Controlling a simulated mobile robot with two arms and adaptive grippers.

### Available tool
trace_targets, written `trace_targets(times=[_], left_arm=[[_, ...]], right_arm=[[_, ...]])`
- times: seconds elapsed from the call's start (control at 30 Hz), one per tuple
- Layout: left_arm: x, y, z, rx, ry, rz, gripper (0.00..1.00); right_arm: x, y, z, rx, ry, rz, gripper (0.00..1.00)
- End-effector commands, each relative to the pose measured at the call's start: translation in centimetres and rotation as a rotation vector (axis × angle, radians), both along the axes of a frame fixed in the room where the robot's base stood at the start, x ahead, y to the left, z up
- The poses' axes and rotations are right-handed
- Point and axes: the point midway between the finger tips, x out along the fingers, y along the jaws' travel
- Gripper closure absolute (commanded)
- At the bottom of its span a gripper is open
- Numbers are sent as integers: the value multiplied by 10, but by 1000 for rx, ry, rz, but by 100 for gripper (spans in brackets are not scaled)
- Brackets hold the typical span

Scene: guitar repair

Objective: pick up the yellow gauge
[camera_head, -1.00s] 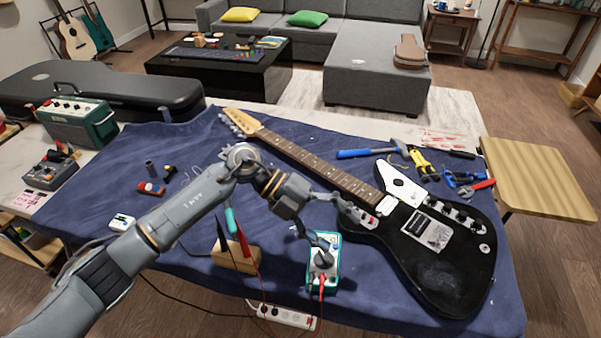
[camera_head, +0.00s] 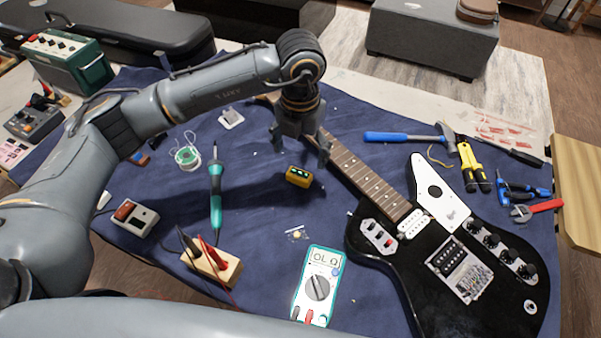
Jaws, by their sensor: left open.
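The yellow gauge (camera_head: 299,177) is a small yellow block with a dark face and green marks. It sits on the blue cloth left of the guitar neck. My left gripper (camera_head: 301,155) points down just above and behind it, with fingers spread to either side. The gauge shows below the fingertips, and I cannot tell whether they touch it. My right gripper is not in view.
The black and white guitar (camera_head: 400,285) lies at right, its neck running close behind my left gripper. A multimeter (camera_head: 318,285) lies in front. Cloth around the gauge is mostly clear.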

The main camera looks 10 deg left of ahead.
Motion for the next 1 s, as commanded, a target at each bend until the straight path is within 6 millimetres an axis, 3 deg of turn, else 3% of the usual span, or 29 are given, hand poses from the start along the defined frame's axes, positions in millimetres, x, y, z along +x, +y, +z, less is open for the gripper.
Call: trace_targets(times=[0.1,0.37,0.63,0.97,1.0], left_arm=[[0,0,-21,0,3,1,19],[0,0,-41,-2,1,0,19],[2,3,-79,-2,3,0,19],[2,3,-88,-2,0,-1,19],[2,3,-88,-2,0,-1,25]], right_arm=[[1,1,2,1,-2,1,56],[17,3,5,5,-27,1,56],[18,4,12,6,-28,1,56],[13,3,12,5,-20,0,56],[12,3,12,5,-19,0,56]])
